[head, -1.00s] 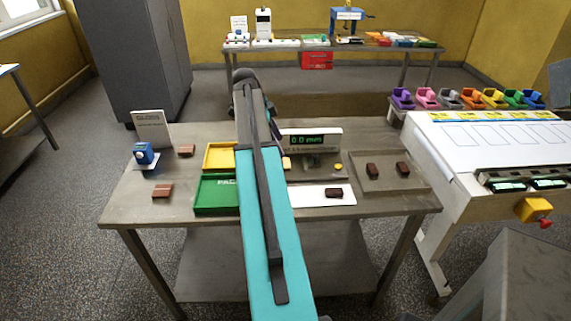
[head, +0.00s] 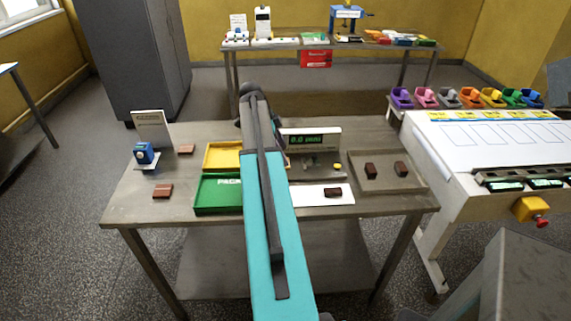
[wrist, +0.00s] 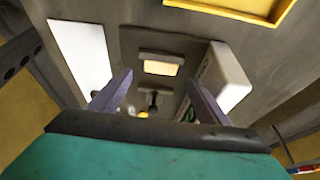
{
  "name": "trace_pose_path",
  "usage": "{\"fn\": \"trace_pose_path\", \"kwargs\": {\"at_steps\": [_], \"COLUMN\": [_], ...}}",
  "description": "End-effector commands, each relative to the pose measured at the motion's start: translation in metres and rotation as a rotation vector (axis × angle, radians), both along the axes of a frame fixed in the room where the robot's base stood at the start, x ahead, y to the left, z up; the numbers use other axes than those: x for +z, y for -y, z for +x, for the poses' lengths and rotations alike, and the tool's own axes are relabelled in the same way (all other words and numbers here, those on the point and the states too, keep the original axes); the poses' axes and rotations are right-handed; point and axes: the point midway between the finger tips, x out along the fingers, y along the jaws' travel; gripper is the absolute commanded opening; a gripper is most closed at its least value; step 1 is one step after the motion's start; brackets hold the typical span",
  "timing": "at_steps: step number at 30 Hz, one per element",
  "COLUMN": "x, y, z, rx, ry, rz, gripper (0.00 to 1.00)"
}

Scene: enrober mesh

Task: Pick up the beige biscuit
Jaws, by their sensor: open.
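The beige biscuit (wrist: 160,67) shows in the wrist view as a small pale block on a grey surface, ahead of my fingertips and roughly midway between them. It is apart from both fingers. My gripper (wrist: 158,85) is open and empty, with one finger on each side of the picture. In the head view my arm covers the gripper, and I cannot clearly make out the biscuit there.
A scale with a green display (head: 310,140) stands close by. A white sheet (head: 312,196) bears a dark brown biscuit (head: 333,192). A yellow tray (head: 222,145) and a green tray (head: 216,210) lie left of my arm. A grey tray (head: 385,183) holds two brown biscuits.

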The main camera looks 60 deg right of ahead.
Motion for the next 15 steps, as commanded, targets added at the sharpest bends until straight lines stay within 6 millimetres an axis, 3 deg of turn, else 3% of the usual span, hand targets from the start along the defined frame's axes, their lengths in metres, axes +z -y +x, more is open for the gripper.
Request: {"fn": "trace_pose_path", "kwargs": {"at_steps": [15], "x": [-0.035], "y": [0.008], "z": [-0.012], "rx": [0.000], "ry": [0.001], "rz": [-0.001], "gripper": [0.70]}}
